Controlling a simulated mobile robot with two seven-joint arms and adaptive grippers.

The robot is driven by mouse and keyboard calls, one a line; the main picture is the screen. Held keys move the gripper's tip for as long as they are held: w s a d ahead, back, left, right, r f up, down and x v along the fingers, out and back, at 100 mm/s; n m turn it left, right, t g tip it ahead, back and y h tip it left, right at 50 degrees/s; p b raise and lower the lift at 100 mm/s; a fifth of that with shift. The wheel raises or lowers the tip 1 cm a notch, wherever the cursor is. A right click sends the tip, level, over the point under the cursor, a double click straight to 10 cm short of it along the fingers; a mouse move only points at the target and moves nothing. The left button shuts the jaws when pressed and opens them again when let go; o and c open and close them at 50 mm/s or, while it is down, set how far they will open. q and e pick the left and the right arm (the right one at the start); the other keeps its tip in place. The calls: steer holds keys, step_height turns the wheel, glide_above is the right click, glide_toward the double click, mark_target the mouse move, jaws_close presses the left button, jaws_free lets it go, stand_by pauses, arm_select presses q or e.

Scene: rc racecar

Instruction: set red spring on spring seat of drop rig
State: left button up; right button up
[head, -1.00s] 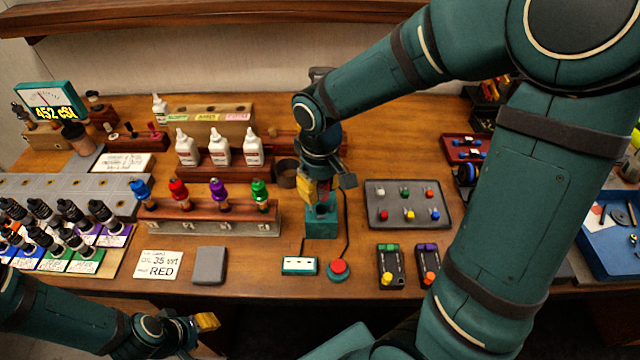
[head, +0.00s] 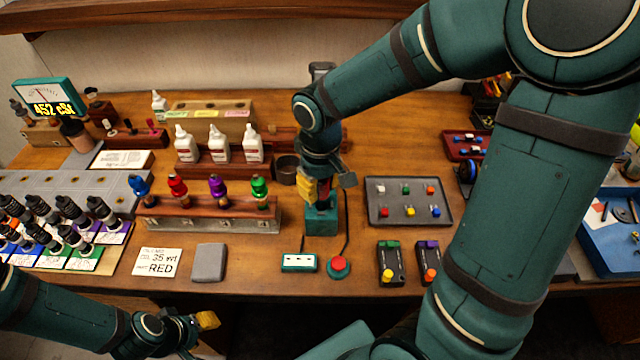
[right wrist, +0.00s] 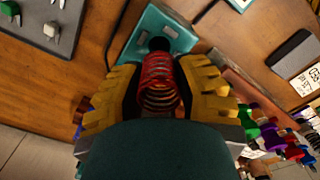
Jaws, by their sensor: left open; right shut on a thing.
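My right gripper (head: 317,188) is over the teal drop rig (head: 322,222) at the middle of the table. In the right wrist view its yellow fingers (right wrist: 158,88) are shut on the red spring (right wrist: 158,80). The spring is in line with the teal rig (right wrist: 165,32) and a dark round part of it; I cannot tell whether its far end touches the seat. In the head view the gripper hides the spring and the rig's upper part. My left gripper (head: 200,330) is open and empty at the table's front edge, lower left.
A wooden rack with blue, red, purple and green capped parts (head: 210,222) stands left of the rig. A grey tray of small coloured pieces (head: 408,222) lies to the right. A white box (head: 298,263) and red button (head: 339,265) are in front, with cables beside the rig.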

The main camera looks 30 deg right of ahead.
steer(key=shift+f+b, duration=1.45)
steer(key=shift+f, duration=0.45)
steer(key=o, duration=0.8)
steer(key=shift+o, duration=0.2)
steer(key=shift+r, duration=0.1)
step_height(320, 180, up, 12)
